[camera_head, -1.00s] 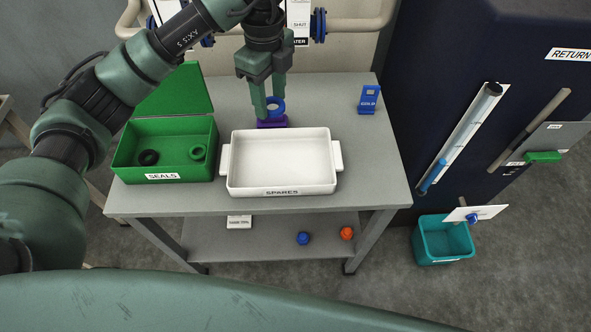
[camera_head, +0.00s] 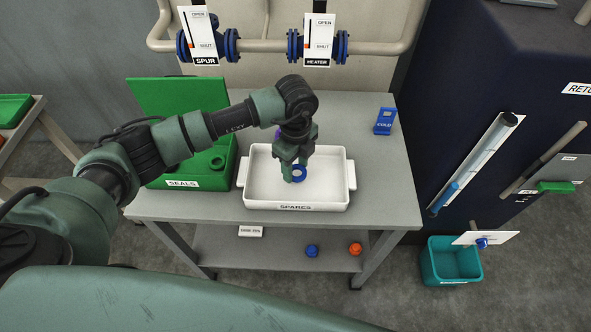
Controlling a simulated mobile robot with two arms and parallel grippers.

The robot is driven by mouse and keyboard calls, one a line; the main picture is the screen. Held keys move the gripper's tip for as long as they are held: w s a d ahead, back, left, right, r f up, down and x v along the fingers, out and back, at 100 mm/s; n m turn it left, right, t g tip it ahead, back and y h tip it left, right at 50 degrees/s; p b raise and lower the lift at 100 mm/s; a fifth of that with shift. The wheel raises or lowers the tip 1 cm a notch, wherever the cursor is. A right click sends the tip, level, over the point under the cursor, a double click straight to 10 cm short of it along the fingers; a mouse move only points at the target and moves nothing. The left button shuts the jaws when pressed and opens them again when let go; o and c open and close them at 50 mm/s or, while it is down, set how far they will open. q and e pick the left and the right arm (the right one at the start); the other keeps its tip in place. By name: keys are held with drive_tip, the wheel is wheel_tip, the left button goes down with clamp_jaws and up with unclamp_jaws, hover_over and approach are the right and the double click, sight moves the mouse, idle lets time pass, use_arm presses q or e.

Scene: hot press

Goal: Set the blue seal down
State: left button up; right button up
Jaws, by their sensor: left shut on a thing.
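The blue seal (camera_head: 299,173) is a small blue ring. My left gripper (camera_head: 293,173) is shut on it and points down over the white tray marked SPARES (camera_head: 297,206). The seal shows inside the tray's outline, but I cannot tell whether it touches the tray floor. The rest of the tray looks empty. My right gripper is not in view.
A green SEALS box (camera_head: 185,183) with its lid up stands left of the tray, with a green ring (camera_head: 218,162) in it. A blue COLD stand (camera_head: 384,121) is at the back right. Blue and orange items lie on the lower shelf.

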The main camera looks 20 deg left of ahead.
sight(295, 174)
use_arm(q)
wheel_tip(295, 174, down, 3)
drive_tip(key=shift+r, duration=0.15)
drive_tip(key=shift+f, duration=0.2)
drive_tip(key=o, duration=1.3)
drive_tip(key=shift+r, duration=0.15)
drive_tip(key=shift+r, duration=0.25)
wheel_tip(295, 174, up, 12)
drive_tip(key=shift+f+b, duration=0.15)
drive_tip(key=shift+b, duration=1.1)
